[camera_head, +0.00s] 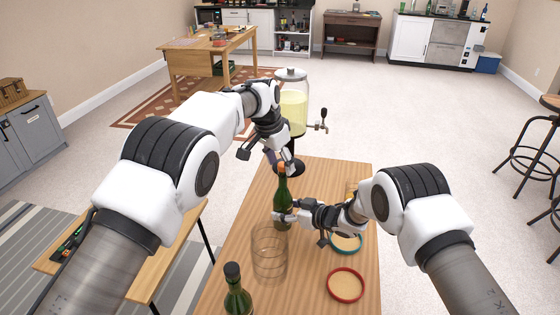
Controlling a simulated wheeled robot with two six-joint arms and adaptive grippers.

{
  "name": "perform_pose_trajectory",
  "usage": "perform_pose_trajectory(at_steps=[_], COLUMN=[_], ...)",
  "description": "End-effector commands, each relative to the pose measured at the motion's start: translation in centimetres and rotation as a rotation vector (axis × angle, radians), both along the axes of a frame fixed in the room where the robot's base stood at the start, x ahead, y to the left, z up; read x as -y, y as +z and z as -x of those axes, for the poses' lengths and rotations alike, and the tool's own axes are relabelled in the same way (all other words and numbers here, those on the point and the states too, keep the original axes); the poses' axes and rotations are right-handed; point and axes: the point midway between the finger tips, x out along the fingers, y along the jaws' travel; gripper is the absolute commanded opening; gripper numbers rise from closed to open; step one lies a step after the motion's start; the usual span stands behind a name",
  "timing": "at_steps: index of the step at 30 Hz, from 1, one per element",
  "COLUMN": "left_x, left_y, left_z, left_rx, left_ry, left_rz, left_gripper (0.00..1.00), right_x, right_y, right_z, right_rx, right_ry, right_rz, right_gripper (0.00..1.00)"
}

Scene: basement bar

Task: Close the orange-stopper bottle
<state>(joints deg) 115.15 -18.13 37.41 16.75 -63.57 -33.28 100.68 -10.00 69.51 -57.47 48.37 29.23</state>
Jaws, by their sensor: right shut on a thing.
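A dark green bottle (281,197) stands upright on the wooden table, with a small orange stopper (281,170) at its top. My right gripper (283,217) comes in from the right and is shut on the lower part of this bottle, hiding some of it. My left gripper (279,164) points down from above and is right at the bottle's top, beside the stopper. Its fingers are small and dark here, so I cannot tell whether they touch or grip the stopper, or whether the stopper is seated in the neck.
On the table (310,280) are a clear glass jar (269,252), a second green bottle with a black top (237,290), a red-rimmed lid (345,285) and a green-rimmed lid (345,243). A yellow drink dispenser (293,105) stands behind.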

Motion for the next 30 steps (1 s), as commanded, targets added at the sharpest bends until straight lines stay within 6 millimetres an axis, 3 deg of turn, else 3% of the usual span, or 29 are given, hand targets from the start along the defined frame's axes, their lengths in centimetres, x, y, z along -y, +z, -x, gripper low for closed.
perform_pose_trajectory(at_steps=[8,11,21,25,30], left_x=[-0.1,-0.4,-1.9,-2.2,-2.4], left_y=[0.7,2.1,9.4,11.0,11.6], left_z=[0.1,0.3,1.8,2.1,2.2], left_rx=[0.002,0.003,0.003,0.001,0.0], left_ry=[0.0,0.001,0.0,0.0,0.0], left_rz=[0.001,0.001,0.0,0.001,0.0], left_gripper=[0.59,0.59,0.59,0.59,0.59], right_x=[0.0,0.0,0.0,0.0,0.0], right_y=[-0.2,-0.2,-0.2,-0.2,-0.2], right_z=[0.1,0.1,0.1,0.1,0.1], right_rx=[-0.003,-0.004,-0.004,-0.003,-0.003], right_ry=[0.001,0.0,0.0,0.001,0.001], right_rz=[0.002,0.002,0.002,0.002,0.002], right_gripper=[0.0,0.0,0.0,0.0,0.0])
